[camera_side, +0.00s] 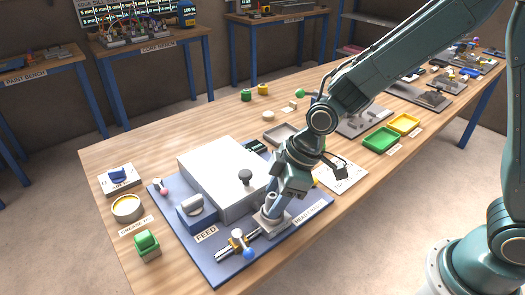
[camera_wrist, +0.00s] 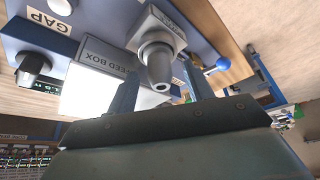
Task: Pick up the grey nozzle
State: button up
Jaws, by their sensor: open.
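The grey nozzle (camera_wrist: 157,60) points toward the wrist camera from a square light-grey block (camera_wrist: 165,25) on the blue base plate. It lies between the two fingers of my open gripper (camera_wrist: 162,88), with one finger on each side. I cannot tell whether either finger touches it. In the side view the nozzle (camera_side: 271,200) stands on its block at the front of the plate, partly hidden by my gripper (camera_side: 280,192), which is close above and beside it.
A white box (camera_side: 215,165) with a dark knob (camera_side: 245,176) stands behind on the plate. A lever with a blue ball (camera_side: 248,252) is at the front. A green block (camera_side: 147,245) and a yellow-rimmed tub (camera_side: 127,208) stand at left. Green and yellow trays (camera_side: 381,140) lie at right.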

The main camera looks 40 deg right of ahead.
aim_at(276, 195)
jog(key=c, duration=1.1)
jog(key=shift+o, duration=0.2)
jog(key=shift+r, duration=0.15)
notch_tip(276, 195, up, 20)
dwell(0.6)
